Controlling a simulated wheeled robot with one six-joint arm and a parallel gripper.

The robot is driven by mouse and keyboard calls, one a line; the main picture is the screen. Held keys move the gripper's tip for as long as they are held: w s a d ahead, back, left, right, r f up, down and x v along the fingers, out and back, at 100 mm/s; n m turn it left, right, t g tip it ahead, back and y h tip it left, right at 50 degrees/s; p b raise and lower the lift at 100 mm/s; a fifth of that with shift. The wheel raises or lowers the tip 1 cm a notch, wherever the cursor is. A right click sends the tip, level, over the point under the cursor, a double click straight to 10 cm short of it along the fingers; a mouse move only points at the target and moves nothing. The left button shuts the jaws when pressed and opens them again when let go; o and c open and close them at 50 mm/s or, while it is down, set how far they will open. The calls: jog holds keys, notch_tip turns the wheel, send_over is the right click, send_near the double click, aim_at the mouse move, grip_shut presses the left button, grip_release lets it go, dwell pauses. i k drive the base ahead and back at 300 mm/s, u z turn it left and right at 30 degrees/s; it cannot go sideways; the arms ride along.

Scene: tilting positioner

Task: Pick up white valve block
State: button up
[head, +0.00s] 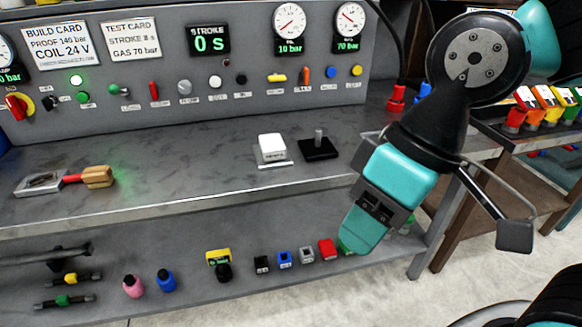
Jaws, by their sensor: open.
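A white block (272,149), which looks like the valve block, stands upright on the grey bench top near the middle, with dark marking low on its front. My gripper (432,208) hangs to the right of it, over the bench's front edge, and is open. One dark finger pad shows at the right; the other finger is mostly hidden behind the teal body. Nothing shows between the fingers. The gripper is clearly apart from the white block.
A black base with a grey post (318,147) stands just right of the white block. A wooden-handled tool (97,177) lies at the left. The lower shelf (190,240) holds bottles and several small coloured blocks. The control panel (190,60) rises behind. The bench between tool and block is clear.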

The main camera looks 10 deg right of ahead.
aim_at(272, 147)
jog(key=u, duration=0.45)
jog(key=i, duration=1)
jog(key=z, duration=0.45)
